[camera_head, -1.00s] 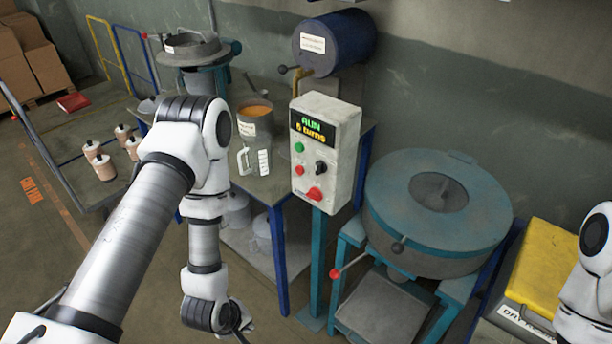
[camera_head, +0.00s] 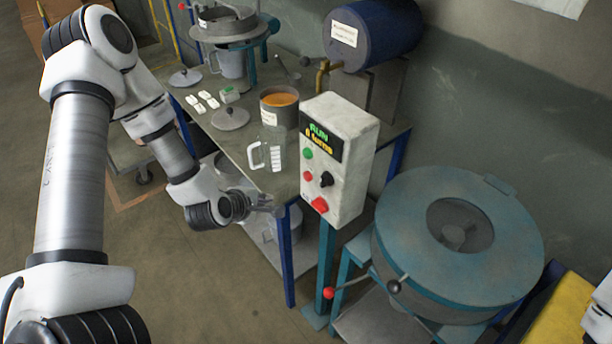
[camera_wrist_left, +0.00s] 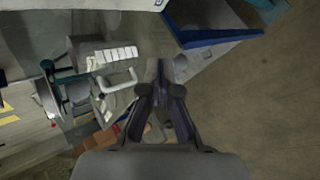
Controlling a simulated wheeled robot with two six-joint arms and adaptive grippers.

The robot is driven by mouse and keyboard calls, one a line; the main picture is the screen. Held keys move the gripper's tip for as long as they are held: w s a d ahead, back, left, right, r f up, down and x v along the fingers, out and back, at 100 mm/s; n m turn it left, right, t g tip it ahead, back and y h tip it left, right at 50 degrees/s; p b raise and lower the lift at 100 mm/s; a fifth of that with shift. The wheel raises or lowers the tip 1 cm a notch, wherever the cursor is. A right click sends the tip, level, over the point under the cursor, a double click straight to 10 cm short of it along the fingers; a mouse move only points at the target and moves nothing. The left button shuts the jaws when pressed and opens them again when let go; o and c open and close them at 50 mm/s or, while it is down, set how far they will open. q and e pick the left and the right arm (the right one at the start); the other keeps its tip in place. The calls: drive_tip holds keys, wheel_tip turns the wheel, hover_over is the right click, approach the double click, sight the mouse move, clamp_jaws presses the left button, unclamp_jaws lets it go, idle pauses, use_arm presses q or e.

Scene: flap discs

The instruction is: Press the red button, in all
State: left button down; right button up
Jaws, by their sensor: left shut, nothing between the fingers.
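The control box (camera_head: 340,160) is a pale, worn box on a teal post. Its dark display (camera_head: 321,140) has green and yellow text that seems to read "RUN" and "0 turns". Below are a green button (camera_head: 308,153), a small red button (camera_head: 307,176), a black knob (camera_head: 326,179) and a larger red button (camera_head: 320,205). My left gripper (camera_head: 268,205) is shut and empty, left of the box's lower part and apart from the red buttons. Its closed fingers show in the left wrist view (camera_wrist_left: 166,75), where I cannot make out the red buttons. My right gripper is out of view.
A blue-legged table (camera_head: 205,105) left of the box holds a clear jug (camera_head: 268,150), a pot of orange material (camera_head: 280,108) and small white blocks.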

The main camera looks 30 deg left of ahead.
sight(307, 177)
use_arm(q)
drive_tip(key=w+d+b, duration=0.3)
drive_tip(key=w, duration=0.5)
drive_tip(key=shift+w+d+b, duration=0.15)
drive_tip(key=shift+d+b, duration=0.1)
drive_tip(key=shift+b, duration=0.1)
idle(1.1)
drive_tip(key=shift+w+d, duration=0.15)
drive_tip(key=shift+w, duration=0.3)
drive_tip(key=shift+w+d+b, duration=0.15)
drive_tip(key=shift+w+b, duration=0.25)
drive_tip(key=shift+b, duration=0.1)
idle(0.4)
drive_tip(key=shift+s, duration=0.15)
drive_tip(key=shift+s+a, duration=0.35)
drive_tip(key=shift+s, duration=0.35)
